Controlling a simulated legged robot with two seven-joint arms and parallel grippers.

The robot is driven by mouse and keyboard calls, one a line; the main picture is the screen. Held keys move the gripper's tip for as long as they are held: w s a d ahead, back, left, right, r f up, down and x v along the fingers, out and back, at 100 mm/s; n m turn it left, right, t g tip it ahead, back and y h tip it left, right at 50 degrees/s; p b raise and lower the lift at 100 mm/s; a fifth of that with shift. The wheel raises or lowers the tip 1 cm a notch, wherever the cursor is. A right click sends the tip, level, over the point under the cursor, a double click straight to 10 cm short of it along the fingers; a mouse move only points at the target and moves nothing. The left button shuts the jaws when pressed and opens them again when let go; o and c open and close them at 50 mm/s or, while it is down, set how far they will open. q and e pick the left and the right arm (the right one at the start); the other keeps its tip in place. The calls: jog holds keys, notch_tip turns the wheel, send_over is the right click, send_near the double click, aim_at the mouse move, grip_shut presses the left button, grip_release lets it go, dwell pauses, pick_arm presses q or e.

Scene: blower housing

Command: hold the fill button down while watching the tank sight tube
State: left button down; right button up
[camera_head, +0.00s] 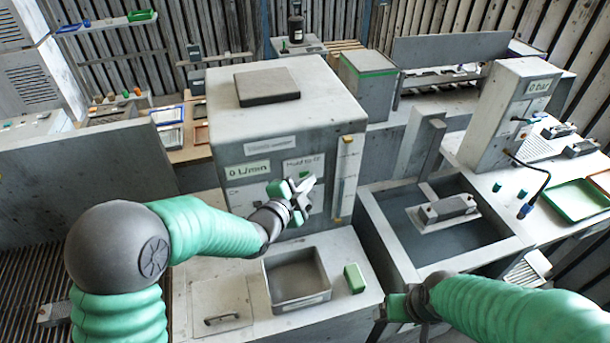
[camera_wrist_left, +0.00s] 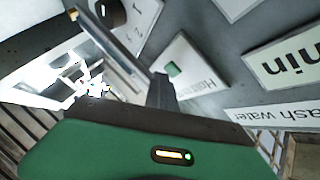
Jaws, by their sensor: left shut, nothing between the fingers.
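The grey tank housing (camera_head: 290,112) stands in the middle of the head view. Its front has a "Hold to fill" plate (camera_head: 303,163), partly hidden behind my left gripper (camera_head: 304,192). The sight tube (camera_head: 346,178) is a pale upright strip at the housing's front right edge; no liquid level is readable. In the left wrist view, the green fill button (camera_wrist_left: 173,69) sits on the white plate. My left gripper is shut and empty, its dark fingertip (camera_wrist_left: 161,88) close to the button; contact cannot be told. My right gripper (camera_head: 400,306) is low, near the basin, its jaws unclear.
A "0 L/min" display (camera_head: 247,170) is left of the plate. Below are an open grey bin (camera_head: 297,280) and a green block (camera_head: 354,278). A basin (camera_head: 375,225) lies to the right, with a "0 bar" unit (camera_head: 515,110) beyond it. A black knob (camera_wrist_left: 110,12) shows in the wrist view.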

pick_arm(q)
jog(key=shift+s, duration=0.1)
jog(key=shift+s+a+b, duration=0.2)
jog(key=shift+s+b, duration=0.1)
jog(key=shift+s, duration=0.45)
jog(key=s, duration=0.1)
jog(key=s+d+b, duration=0.1)
jog(key=s, duration=0.2)
jog(key=shift+s+d+b, duration=0.3)
jog(key=shift+s, duration=0.05)
